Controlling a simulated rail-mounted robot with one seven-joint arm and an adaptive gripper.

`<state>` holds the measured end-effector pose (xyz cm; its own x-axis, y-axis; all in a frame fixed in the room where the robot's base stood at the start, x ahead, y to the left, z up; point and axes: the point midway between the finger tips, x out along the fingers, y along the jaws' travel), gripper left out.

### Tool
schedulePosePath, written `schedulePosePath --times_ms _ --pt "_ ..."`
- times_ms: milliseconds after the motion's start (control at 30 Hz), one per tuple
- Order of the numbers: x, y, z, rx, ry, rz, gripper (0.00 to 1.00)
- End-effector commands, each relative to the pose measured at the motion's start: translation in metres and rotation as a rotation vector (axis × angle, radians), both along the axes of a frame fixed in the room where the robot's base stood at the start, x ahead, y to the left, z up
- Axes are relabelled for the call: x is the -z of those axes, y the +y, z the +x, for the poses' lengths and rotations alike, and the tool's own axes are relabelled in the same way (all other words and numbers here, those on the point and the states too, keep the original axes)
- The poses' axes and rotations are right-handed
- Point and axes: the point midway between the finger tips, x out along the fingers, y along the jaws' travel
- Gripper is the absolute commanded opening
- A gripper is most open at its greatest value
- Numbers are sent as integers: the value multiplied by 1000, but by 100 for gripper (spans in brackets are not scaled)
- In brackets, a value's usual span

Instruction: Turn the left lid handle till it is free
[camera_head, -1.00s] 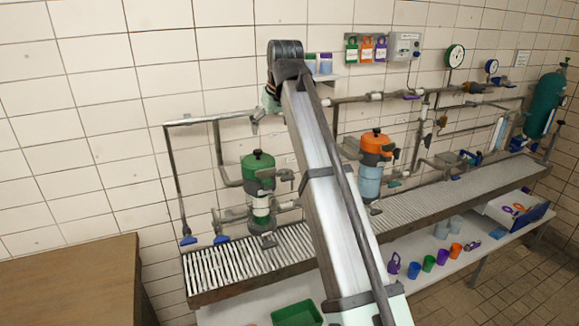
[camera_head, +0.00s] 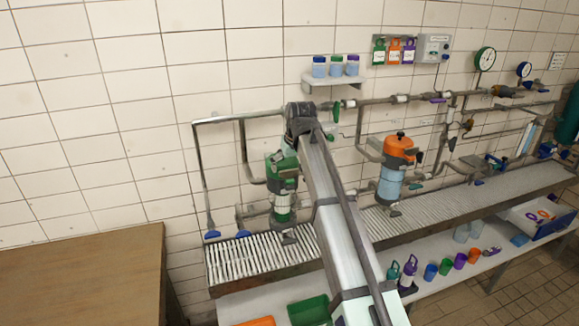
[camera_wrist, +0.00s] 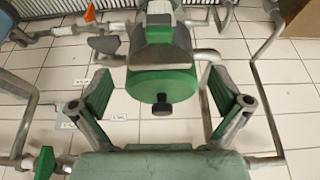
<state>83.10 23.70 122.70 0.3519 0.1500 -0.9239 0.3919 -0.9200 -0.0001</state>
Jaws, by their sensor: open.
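The left filter housing (camera_head: 283,208) stands upright on the wall piping with a green lid. In the wrist view its green lid (camera_wrist: 150,82) carries a small black handle (camera_wrist: 162,107). My gripper (camera_wrist: 163,90) is open, with one green-padded finger on each side of the lid in the picture. The handle shows between the fingers, and nothing is gripped. I cannot tell how far the fingers are from the lid in depth. In the head view my gripper (camera_head: 282,166) is at the top of this housing and hides much of the lid.
A second housing with an orange lid (camera_head: 397,145) stands to the right. Pipes and a small green valve handle (camera_head: 336,111) are near my arm. A shelf with jars (camera_head: 334,80) is above. A slatted grating (camera_head: 240,262) runs below. A wooden top (camera_head: 85,275) is at left.

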Motion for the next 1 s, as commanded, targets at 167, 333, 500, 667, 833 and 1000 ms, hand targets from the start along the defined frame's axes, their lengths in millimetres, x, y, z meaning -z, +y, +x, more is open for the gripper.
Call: schedulePosePath --times_ms 167,333,500,667,833,1000 --pt "16 3 6 0 1 0 100" --pt "23 4 9 0 0 0 100" --pt "24 4 9 0 -1 0 100" --pt "24 4 9 0 0 0 79" --pt "24 4 9 0 0 0 40" --pt "24 4 9 -14 1 0 40"
